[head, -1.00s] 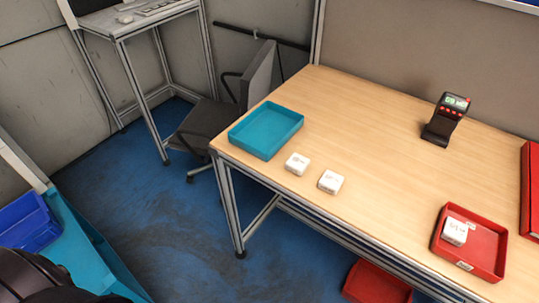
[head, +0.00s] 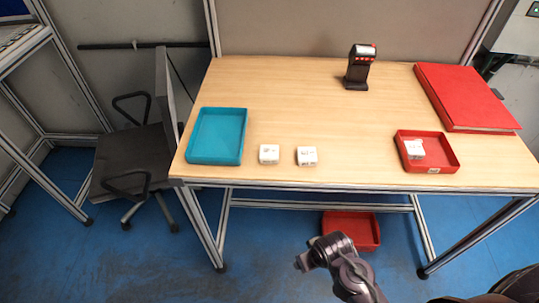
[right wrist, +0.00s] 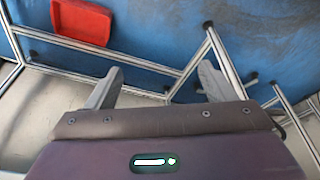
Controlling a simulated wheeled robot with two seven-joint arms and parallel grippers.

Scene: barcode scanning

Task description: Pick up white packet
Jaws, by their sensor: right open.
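Three white packets are on the table in the head view. One white packet (head: 269,154) lies just right of the teal tray, and a second white packet (head: 307,156) lies a little right of it. A third white packet (head: 414,149) sits inside the red tray (head: 446,164). My right gripper (right wrist: 160,70) is open and empty in the right wrist view, with floor and metal frame bars behind its fingers. No packet shows in that view. My left gripper is not in view.
The teal tray (head: 216,158) stands at the table's left end. A red bin (head: 352,229) is under the table. The table's middle is clear.

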